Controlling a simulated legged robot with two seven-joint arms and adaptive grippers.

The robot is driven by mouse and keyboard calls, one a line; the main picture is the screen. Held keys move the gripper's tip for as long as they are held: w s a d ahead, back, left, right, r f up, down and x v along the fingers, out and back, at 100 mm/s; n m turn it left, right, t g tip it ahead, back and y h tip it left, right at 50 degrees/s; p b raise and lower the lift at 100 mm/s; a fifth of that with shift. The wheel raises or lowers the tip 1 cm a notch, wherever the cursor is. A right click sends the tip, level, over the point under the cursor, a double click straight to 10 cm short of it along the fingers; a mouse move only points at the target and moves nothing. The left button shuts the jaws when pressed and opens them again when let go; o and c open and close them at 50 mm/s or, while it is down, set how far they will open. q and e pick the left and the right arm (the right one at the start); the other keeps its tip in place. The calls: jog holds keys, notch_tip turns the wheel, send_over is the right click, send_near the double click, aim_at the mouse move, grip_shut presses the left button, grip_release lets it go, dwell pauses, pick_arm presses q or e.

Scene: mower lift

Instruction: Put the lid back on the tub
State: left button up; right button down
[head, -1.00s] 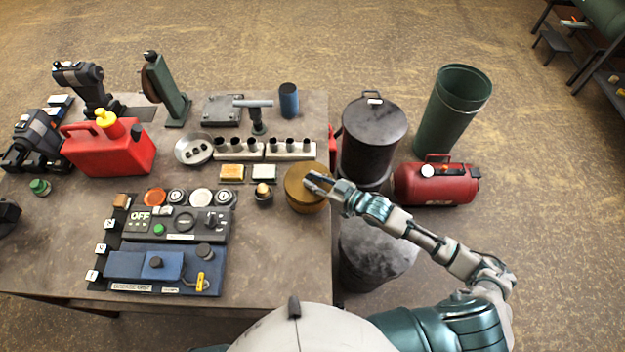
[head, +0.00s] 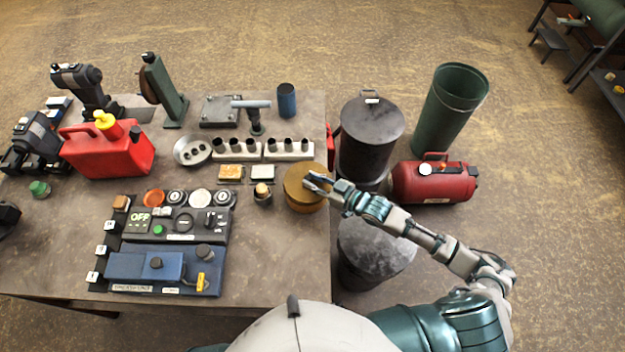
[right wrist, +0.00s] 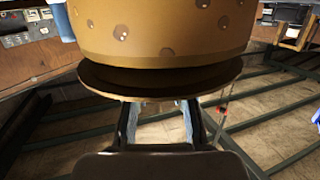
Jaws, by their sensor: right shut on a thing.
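The tub (head: 308,206) is a round, golden-brown container at the right edge of the workbench. Its round brown lid (head: 299,174) lies over its top in the head view. In the right wrist view, which looks upside down, the tub's spotted wall (right wrist: 165,30) fills the top and the flat lid (right wrist: 105,80) lies across it. A dark band shows between them; I cannot tell whether they touch. My right gripper (head: 308,181) is shut on the lid, with its fingers beyond the lid's outer face in the wrist view (right wrist: 160,112). My left gripper is not in view.
A small dark pot (head: 263,194) stands just left of the tub, with white socket blocks (head: 290,149) behind. A dark lidded drum (head: 372,135), a red tank (head: 435,181) and a green bin (head: 450,110) stand on the floor to the right.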

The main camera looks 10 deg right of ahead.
jog(key=shift+a+f+b, duration=0.15)
jog(key=shift+f+b, duration=0.2)
jog(key=shift+f, duration=0.15)
jog(key=c, duration=1.2)
grip_release()
jog(key=shift+c, duration=0.2)
jog(key=p+v, duration=0.5)
jog(key=v, duration=0.6)
jog(key=shift+s, duration=0.1)
